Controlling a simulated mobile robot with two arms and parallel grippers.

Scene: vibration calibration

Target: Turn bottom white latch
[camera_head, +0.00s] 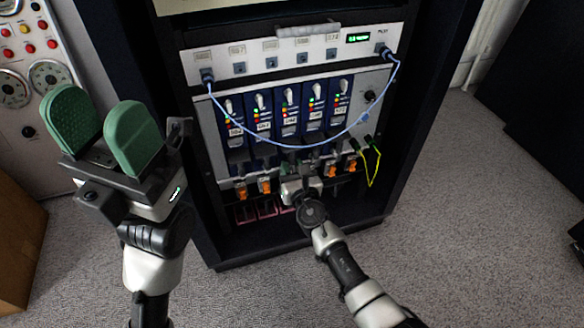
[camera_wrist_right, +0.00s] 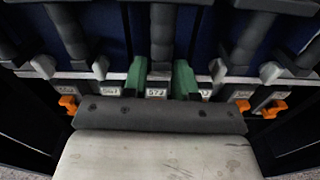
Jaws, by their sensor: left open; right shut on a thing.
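A rack panel holds a row of blue modules (camera_head: 290,118) with white latches at the top and more along the bottom. In the right wrist view, bottom white latches show left (camera_wrist_right: 100,67) and right (camera_wrist_right: 218,70) of my gripper. My right gripper (camera_head: 295,170) is at the lower end of the middle module. Its green fingers (camera_wrist_right: 160,78) stand on both sides of the middle latch position, above a label (camera_wrist_right: 156,94). It is shut on the middle bottom white latch, which is mostly hidden. My left gripper (camera_head: 105,135) is open and empty, left of the rack.
Orange latches (camera_head: 264,186) line the lower edge beside my right gripper. A blue cable (camera_head: 272,140) loops across the modules, and a yellow-green cable (camera_head: 372,170) hangs at the right. A grey panel with dials (camera_head: 48,75) stands at the left.

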